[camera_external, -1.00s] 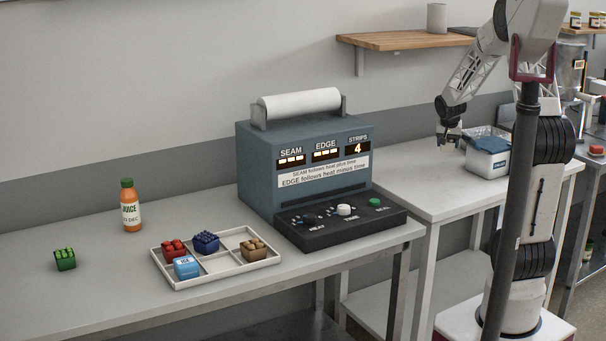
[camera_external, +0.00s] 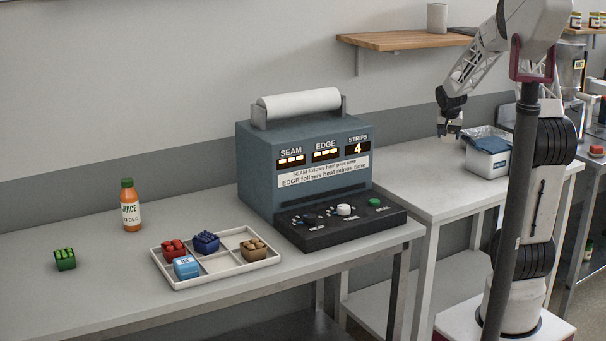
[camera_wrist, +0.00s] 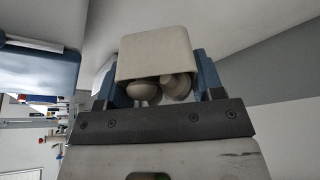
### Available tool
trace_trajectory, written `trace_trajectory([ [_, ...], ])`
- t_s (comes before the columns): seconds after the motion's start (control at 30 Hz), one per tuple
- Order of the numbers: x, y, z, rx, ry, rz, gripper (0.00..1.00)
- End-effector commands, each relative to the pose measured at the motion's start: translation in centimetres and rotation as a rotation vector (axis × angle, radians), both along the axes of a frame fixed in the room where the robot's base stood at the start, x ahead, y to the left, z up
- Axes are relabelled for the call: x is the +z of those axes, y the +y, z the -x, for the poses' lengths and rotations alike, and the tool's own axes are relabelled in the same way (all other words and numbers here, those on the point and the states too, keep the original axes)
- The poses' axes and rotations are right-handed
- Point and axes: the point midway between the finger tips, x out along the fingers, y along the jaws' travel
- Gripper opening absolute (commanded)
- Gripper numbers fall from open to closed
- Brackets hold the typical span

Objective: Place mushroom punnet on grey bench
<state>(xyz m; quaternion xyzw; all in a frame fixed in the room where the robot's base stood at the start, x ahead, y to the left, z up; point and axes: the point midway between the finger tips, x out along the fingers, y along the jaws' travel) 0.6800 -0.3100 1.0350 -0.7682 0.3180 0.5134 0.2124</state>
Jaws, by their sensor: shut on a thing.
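The mushroom punnet (camera_wrist: 155,56) is a pale grey-beige box with rounded mushrooms showing at its lower edge in the wrist view. My gripper (camera_wrist: 155,85) is shut on it, with a blue finger on each side. In the external view my gripper (camera_external: 450,133) is in the air above the light bench at the right, left of the white bin; the punnet is too small there to make out clearly. A grey bench (camera_external: 100,290) runs along the left, and a lighter bench (camera_external: 415,185) stands at the right.
The sealing machine (camera_external: 305,170) stands at the grey bench's right end. A divided tray (camera_external: 215,266) holds several small items. A juice bottle (camera_external: 131,208) and a green punnet (camera_external: 65,260) stand left. A white bin (camera_external: 487,160) is near my gripper. The grey bench's front left is clear.

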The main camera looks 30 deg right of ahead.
Motion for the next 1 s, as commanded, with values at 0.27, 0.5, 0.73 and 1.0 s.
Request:
trace_trajectory([
  [0.27,0.0,0.1,-0.1,0.003,0.000,0.000,0.34],
  [0.5,0.4,1.5,-1.7,0.045,0.002,0.000,0.34],
  [0.73,1.2,5.1,-5.4,0.152,0.005,0.003,0.34],
  [1.0,2.4,11.6,-10.6,0.327,0.009,0.003,0.34],
])
